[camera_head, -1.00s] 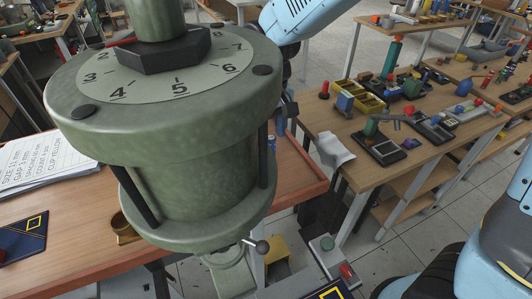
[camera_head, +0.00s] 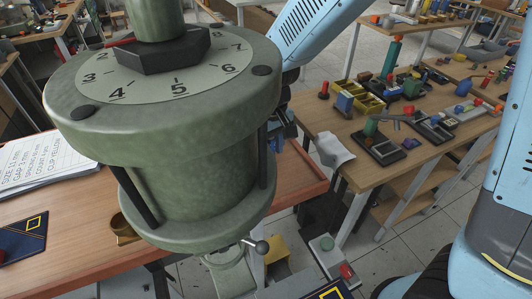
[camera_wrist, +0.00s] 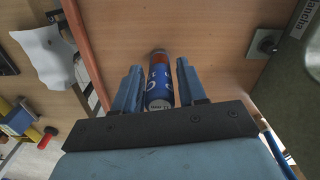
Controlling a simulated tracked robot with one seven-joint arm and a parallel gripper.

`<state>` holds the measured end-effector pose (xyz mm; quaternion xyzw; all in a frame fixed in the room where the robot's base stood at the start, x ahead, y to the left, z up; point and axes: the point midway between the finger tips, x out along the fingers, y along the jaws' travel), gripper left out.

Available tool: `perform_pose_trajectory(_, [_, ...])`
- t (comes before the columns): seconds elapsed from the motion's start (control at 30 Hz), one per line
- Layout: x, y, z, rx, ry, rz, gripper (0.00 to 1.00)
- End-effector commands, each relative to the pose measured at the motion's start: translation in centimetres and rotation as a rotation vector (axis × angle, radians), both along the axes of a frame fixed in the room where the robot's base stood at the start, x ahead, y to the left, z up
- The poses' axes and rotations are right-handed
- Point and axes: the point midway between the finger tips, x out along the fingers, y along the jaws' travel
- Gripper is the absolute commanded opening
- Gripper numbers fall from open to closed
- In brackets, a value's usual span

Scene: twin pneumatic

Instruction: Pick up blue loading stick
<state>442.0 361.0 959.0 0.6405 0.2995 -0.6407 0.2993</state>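In the wrist view, a blue cylinder (camera_wrist: 158,85) with white lettering and a reddish band at its far end is between the fingers of my gripper (camera_wrist: 155,78). I take it to be the blue loading stick. My gripper is open, with one blue finger on each side and a gap visible on the left; contact on the right is hard to tell. In the head view, my gripper (camera_head: 282,128) is partly hidden behind the large green machine, and the stick cannot be made out there.
The green machine (camera_head: 195,185) with a numbered dial stands close on the wooden table (camera_head: 75,235). A white card (camera_head: 45,165) lies at left. A second workbench (camera_head: 350,160) with several parts and a white cloth (camera_head: 333,150) stands to the right, across a floor gap.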

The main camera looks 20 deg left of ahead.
Motion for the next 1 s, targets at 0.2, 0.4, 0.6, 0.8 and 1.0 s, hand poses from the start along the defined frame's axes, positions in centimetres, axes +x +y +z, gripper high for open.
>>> perform_pose_trajectory(0.2, [0.0, 0.0, 0.0, 0.0, 0.0, 0.0, 0.19])
perform_pose_trajectory(0.4, [0.0, 0.0, 0.0, 0.0, 0.0, 0.001, 0.0])
perform_pose_trajectory(0.6, [0.0, 0.0, 0.0, 0.0, 0.0, 0.001, 0.0])
perform_pose_trajectory(0.8, [0.0, 0.1, 0.5, 0.001, -0.001, 0.001, 0.0])
perform_pose_trajectory(1.0, [0.1, 0.1, 3.2, 0.004, -0.003, 0.0, 0.0])
